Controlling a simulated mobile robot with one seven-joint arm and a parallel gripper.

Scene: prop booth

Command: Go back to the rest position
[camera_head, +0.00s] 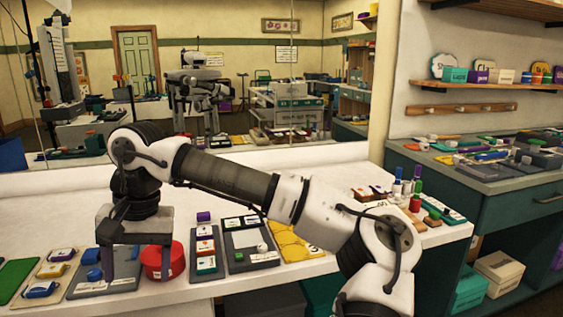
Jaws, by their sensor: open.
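My gripper (137,262) hangs at the left of the white counter, pointing down with its two grey fingers spread apart. Nothing shows between the fingers. Its right finger is in front of or beside a red round tub (163,266); I cannot tell if they touch. Its left finger is over or near a dark grey tray (92,290) with blue pieces on it. My white and black arm stretches from the lower right across the middle of the view to the gripper and hides part of the counter.
Right of the tub lie a tray with a white ball (262,247), a tile holder (205,265) and a yellow board (300,250). A green mat (14,278) lies at far left. A mirror (230,80) stands behind the white counter (330,170). Bottles (397,187) stand right.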

